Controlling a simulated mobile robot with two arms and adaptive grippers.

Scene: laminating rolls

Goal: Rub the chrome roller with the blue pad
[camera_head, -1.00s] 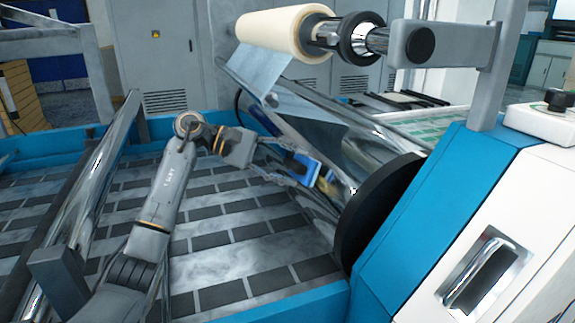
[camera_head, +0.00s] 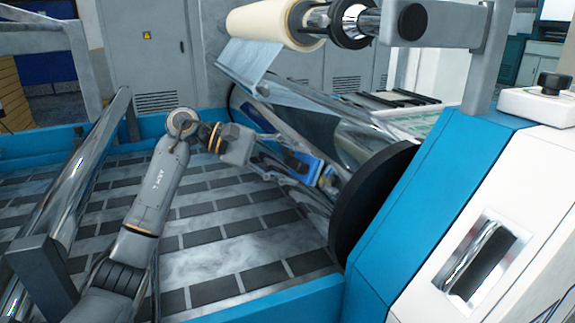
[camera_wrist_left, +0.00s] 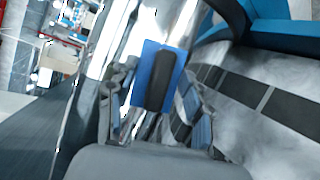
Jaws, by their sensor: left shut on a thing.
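The blue pad (camera_head: 313,172) has a dark grip block on its back. My left gripper (camera_head: 293,162) is shut on that block. In the left wrist view the pad (camera_wrist_left: 146,68) stands between the two fingers (camera_wrist_left: 158,98), its face towards the shiny chrome roller (camera_wrist_left: 112,38). In the head view the chrome roller (camera_head: 352,147) runs slantwise behind the pad to a black end disc. The pad is at or very close to the roller surface; I cannot tell whether it touches. My right gripper is not in view.
The black disc (camera_head: 372,205) and blue machine housing (camera_head: 430,215) stand right of the pad. A cream film roll (camera_head: 268,22) hangs above, with clear film running down. A slatted bed (camera_head: 215,240) lies below. Another chrome bar (camera_head: 75,185) stands at left.

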